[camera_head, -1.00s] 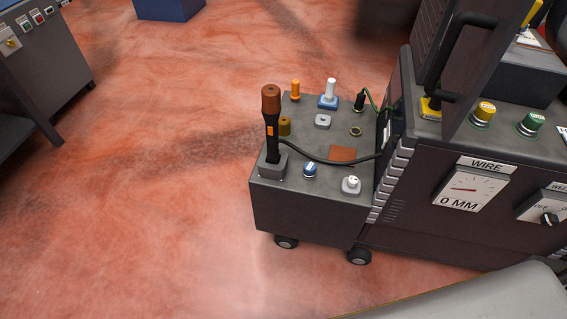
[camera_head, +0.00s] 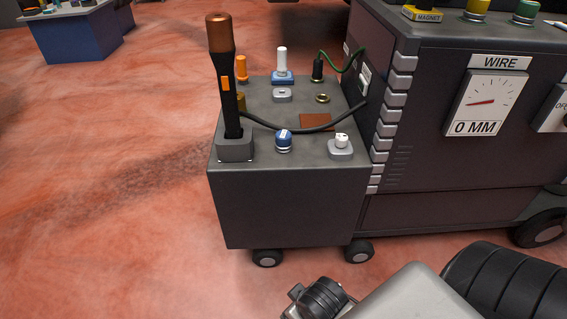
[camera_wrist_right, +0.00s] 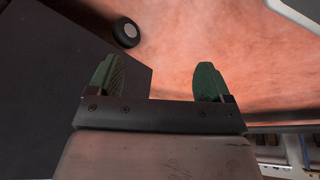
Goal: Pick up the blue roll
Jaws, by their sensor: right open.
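A small blue roll (camera_head: 283,141) with a white marking stands on the near edge of the grey cart top (camera_head: 260,165), between a tall black torch and a small grey-and-white piece. My right gripper (camera_wrist_right: 158,82) shows in the right wrist view with its two green fingers wide apart and nothing between them. In the head view my right arm comes in at the bottom right, below and in front of the cart, well apart from the blue roll. The roll does not show in the wrist view. My left gripper is in neither view.
The black torch (camera_head: 229,95) stands in a holder left of the roll, and its dark cable (camera_head: 300,129) loops behind the roll. A dark cabinet (camera_head: 450,90) with a wire gauge rises at the right. Open floor (camera_head: 100,220) lies to the left.

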